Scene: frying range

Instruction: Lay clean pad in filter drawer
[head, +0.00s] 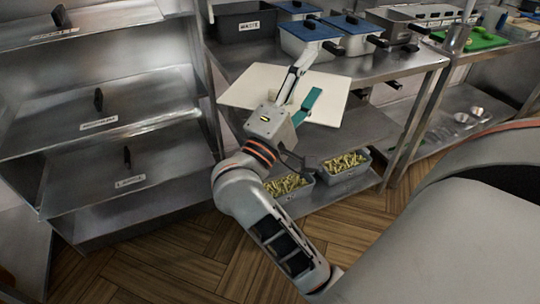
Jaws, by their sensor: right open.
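A flat white pad (246,88) lies at the front left of the steel counter. A teal strip (308,104) shows over its front part. My right gripper (300,66) is open above the pad and hides part of its middle; I cannot tell whether the fingers touch it. On the left is a steel unit with stacked sloping fronts, each with a black handle and a small label: an upper one (60,30), a middle one (60,118) and a lower one (90,185). The labels are too small to read, so I cannot tell which is the filter drawer. My left gripper is out of view.
Blue-lidded containers (312,32) and a black bin (243,24) stand at the back of the counter. Two grey pans of yellowish pieces, one on the left (306,190) and one on the right (332,178), sit on the shelf below. A green board (478,42) lies far right. The wooden floor (150,260) is clear.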

